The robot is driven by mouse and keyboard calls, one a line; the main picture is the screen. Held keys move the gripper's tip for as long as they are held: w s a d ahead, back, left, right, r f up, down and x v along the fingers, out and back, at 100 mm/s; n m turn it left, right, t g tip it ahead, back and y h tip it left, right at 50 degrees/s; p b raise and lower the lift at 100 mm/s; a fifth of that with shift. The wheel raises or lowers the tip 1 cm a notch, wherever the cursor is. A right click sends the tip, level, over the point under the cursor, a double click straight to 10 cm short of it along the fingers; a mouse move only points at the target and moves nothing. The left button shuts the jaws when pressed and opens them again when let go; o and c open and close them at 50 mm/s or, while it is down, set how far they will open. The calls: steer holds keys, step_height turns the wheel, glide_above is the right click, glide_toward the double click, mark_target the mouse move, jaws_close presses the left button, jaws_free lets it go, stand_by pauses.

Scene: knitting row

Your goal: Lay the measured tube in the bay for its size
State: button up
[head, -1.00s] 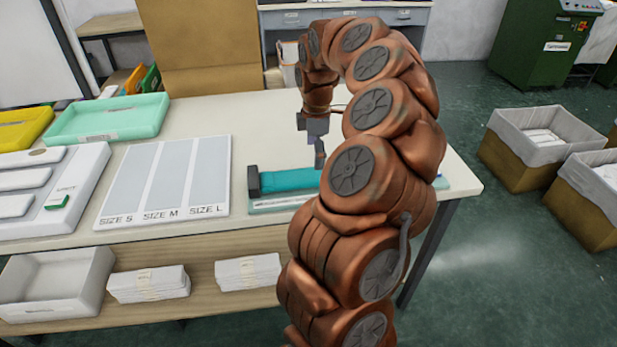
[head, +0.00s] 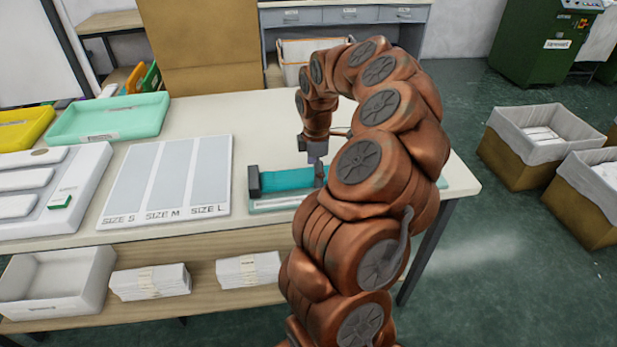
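A teal tube (head: 285,179) lies flat on the measuring board (head: 275,204), its left end against a dark block (head: 253,182). Its right part is hidden behind my arm. My gripper (head: 318,172) points down at the visible right part of the tube; I cannot tell whether it touches it, and its fingers are too small and partly hidden to show open or shut. The white size board (head: 219,222) lies to the left, with three grey empty bays marked SIZE S (head: 130,180), SIZE M (head: 170,180) and SIZE L (head: 211,175).
A mint tray (head: 108,132) and a yellow tray (head: 22,140) stand at the back left. A white panel with raised bars (head: 75,205) is at the left. The table between the size board and the measuring board is clear. Lined boxes (head: 530,165) stand on the floor at right.

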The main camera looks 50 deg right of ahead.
steer(key=c, duration=0.7)
